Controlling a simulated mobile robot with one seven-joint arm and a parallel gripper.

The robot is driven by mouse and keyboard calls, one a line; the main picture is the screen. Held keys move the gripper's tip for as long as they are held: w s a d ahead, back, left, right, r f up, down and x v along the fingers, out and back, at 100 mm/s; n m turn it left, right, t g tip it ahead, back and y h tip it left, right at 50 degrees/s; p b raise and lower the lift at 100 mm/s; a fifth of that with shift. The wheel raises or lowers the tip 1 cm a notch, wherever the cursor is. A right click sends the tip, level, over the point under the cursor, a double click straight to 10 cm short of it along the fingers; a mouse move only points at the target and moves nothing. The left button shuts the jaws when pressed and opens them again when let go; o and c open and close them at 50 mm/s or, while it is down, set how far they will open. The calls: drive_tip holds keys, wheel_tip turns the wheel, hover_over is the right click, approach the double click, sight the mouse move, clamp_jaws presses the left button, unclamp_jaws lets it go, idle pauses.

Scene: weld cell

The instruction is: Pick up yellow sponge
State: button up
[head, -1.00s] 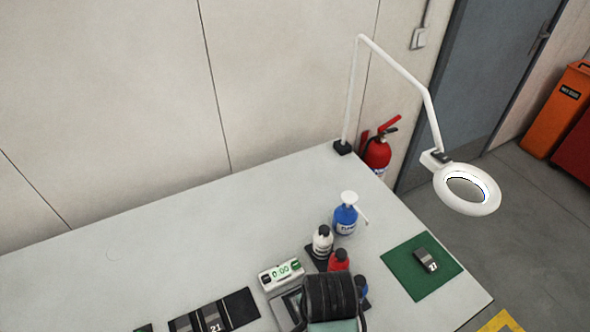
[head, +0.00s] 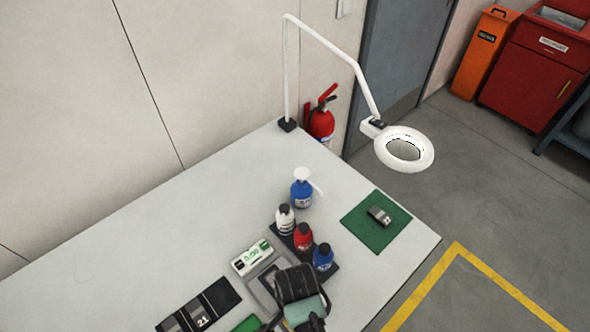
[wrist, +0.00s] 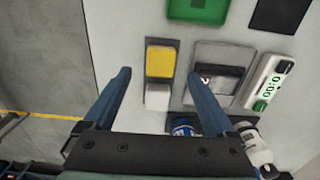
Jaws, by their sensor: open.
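My gripper (wrist: 158,79) is open and empty, with one finger on each side of the sponge and white block. In the head view my arm's end covers the bench's front right part, and the sponge is mostly hidden there.
Right of the sponge is a grey tray (wrist: 214,56) with a dark block, then a timer (wrist: 264,82). Bottles (wrist: 253,141) stand near the right finger. A green tray (wrist: 199,8) lies above. In the head view a magnifier lamp (head: 420,164) overhangs the bench's right side.

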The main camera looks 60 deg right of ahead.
drive_tip(key=shift+a+f+p, duration=0.1)
drive_tip(key=shift+f+p, duration=0.3)
drive_tip(key=shift+f, duration=1.95)
clamp_jaws()
drive_tip(key=shift+w+r, duration=0.1)
drive_tip(key=shift+r, duration=0.05)
wheel_tip(320, 180, up, 10)
drive_tip(key=shift+b, duration=0.4)
